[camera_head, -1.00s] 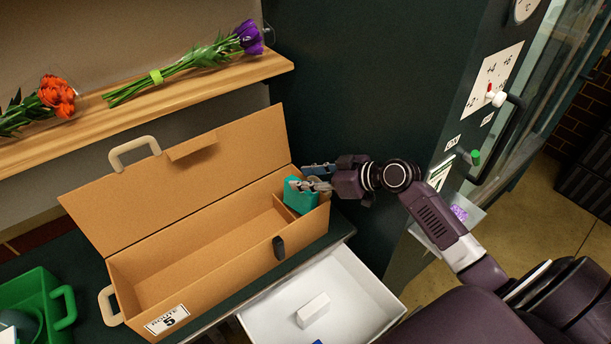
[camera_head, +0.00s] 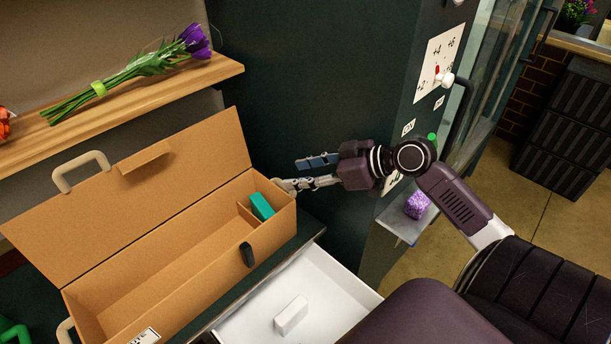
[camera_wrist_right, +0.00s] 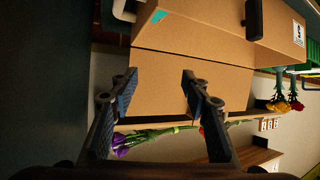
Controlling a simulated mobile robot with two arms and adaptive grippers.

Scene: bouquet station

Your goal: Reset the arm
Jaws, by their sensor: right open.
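My right gripper (camera_head: 306,173) is open and empty, just right of the cardboard carrier box (camera_head: 115,240) and a little above its right end. In the right wrist view its two fingers (camera_wrist_right: 157,90) stand apart with nothing between them, and the box (camera_wrist_right: 193,86) fills the space beyond. A teal block (camera_head: 262,206) sits in the small right compartment of the open box, apart from the fingers. My left gripper is in neither view.
A white drawer (camera_head: 335,283) stands open in front with a white block (camera_head: 291,315) in it. Purple flowers (camera_head: 194,41) lie on the wooden shelf (camera_head: 150,90). A dark cabinet with a dial plate (camera_head: 440,62) stands behind my right arm. A purple block (camera_head: 417,205) sits on a ledge.

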